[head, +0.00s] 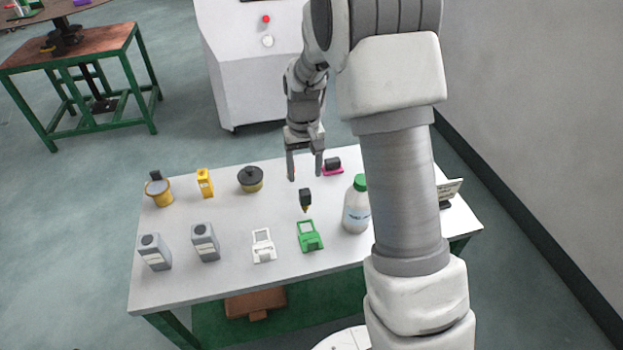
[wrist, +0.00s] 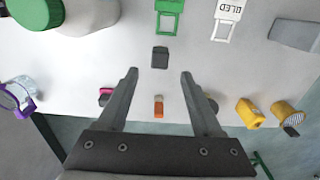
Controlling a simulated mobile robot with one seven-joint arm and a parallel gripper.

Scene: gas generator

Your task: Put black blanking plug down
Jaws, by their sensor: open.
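My gripper (head: 305,177) is open above the white table, fingers pointing down, with nothing between its fingertips. What looks like the black blanking plug (head: 305,196) is a small black block with a yellow-orange lower end, just in front of the fingers in the head view. In the wrist view a dark block (wrist: 160,57) lies just past the open fingertips (wrist: 159,73), apart from both. A small orange piece (wrist: 158,107) shows between the fingers in that view. I cannot tell whether it belongs to the plug.
A green tag (head: 310,236) and white tag (head: 263,246) lie toward me. A green-capped bottle (head: 356,208) stands right, a black-and-pink piece (head: 333,167) behind. A round black-and-yellow piece (head: 250,180), yellow block (head: 204,183) and grey boxes (head: 205,243) stand left. Table (head: 190,285) is clear along its front edge.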

